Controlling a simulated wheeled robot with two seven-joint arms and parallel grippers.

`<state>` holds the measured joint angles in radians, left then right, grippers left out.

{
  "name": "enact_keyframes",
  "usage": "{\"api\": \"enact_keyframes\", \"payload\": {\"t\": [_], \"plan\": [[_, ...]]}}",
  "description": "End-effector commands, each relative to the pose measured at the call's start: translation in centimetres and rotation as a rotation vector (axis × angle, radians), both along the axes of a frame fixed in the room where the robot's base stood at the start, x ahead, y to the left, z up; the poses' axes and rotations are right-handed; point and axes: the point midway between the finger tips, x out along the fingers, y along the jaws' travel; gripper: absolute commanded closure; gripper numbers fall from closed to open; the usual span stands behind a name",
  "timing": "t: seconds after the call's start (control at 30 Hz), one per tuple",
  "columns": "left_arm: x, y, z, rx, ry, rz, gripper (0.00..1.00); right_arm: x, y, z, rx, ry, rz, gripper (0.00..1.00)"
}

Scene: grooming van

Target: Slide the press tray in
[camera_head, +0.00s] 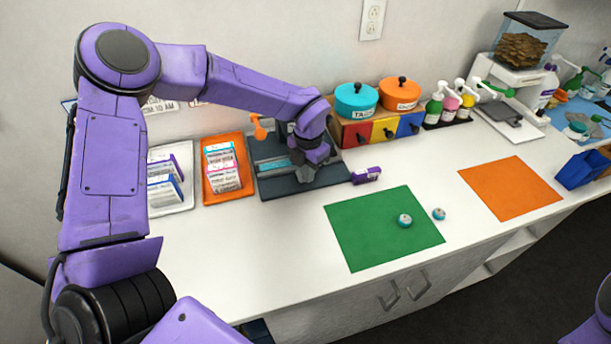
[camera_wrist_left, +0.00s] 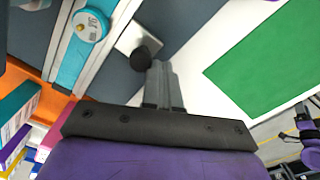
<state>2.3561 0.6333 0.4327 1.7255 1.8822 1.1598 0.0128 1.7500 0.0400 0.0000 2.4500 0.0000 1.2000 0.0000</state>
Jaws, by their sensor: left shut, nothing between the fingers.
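The press (camera_head: 330,178) is a dark grey base with an orange-knobbed lever (camera_head: 259,130), standing against the wall left of the drawer box. My left arm covers much of it. The press tray (camera_wrist_left: 78,55) shows in the left wrist view as a teal strip in pale rails, with a round teal-and-white tin (camera_wrist_left: 90,25) on it. Part of the teal strip also shows in the head view (camera_head: 272,164). A black knob (camera_wrist_left: 141,58) on a pale plate is close to the fingertips. My left gripper (camera_head: 306,174) is shut and empty, low over the press base; its fingers (camera_wrist_left: 163,72) point beside the knob.
An orange tray of packets (camera_head: 207,187) stands just left of the press. A green mat (camera_head: 375,240) with a small tin (camera_head: 405,221) is in front. The drawer box (camera_head: 353,134) stands behind. The front-left counter is clear.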

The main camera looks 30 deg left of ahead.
Motion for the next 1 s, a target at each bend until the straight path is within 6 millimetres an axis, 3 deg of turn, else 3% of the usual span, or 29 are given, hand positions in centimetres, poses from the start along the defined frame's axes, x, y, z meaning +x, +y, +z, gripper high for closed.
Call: {"api": "enact_keyframes", "payload": {"t": [0.5,1.0], "plan": [[2.4,2.7,0.0,0.000,0.001,0.002,1.00,0.0,0.0,1.1,0.000,0.000,0.000,0.42],[1.1,1.1,0.4,0.000,0.000,0.000,1.00,0.0,0.0,1.2,0.000,0.000,0.000,0.42]]}}
